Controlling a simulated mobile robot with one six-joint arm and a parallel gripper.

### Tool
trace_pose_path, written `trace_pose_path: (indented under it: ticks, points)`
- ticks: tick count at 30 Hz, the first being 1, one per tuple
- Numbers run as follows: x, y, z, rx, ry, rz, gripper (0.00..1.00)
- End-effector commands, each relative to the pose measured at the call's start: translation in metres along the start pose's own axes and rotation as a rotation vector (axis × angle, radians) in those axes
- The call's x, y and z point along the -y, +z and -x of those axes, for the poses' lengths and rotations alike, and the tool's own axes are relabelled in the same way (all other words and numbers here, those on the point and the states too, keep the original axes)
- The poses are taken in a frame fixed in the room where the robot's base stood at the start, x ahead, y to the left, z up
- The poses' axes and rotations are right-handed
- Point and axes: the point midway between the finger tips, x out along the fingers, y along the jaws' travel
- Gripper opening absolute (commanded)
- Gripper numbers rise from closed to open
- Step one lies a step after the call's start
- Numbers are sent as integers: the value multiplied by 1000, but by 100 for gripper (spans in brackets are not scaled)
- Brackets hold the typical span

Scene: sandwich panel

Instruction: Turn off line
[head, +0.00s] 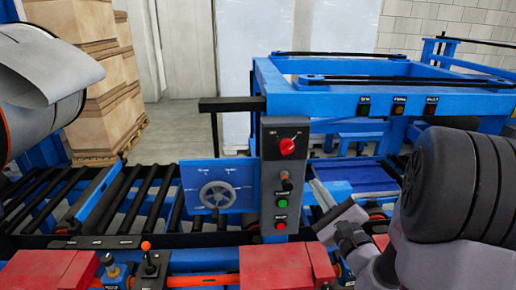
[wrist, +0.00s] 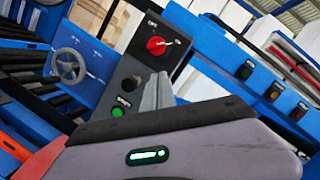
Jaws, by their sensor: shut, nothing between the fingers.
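A grey control box (head: 287,180) stands upright on the blue frame.
A panel with a handwheel (head: 217,195) is left of the box, beside roller conveyors (head: 40,200). Red blocks (head: 50,270) and a small lever (head: 148,262) are in front. Several small buttons (head: 398,105) sit on the blue frame at right. Stacked boxes (head: 90,60) stand behind.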

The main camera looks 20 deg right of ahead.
Motion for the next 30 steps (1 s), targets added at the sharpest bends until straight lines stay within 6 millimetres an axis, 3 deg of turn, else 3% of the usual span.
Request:
trace_pose_path:
  ticks: [3,13,17,27,30]
  points:
    - [9,-13,3,-36,-39,4,0]
    - [9,-12,-2,-32,-36,5,0]
    - [10,-10,-24,-29,-33,5,0]
    - [12,-12,-98,-29,-34,4,0]
    - [12,4,-104,-29,-33,5,0]
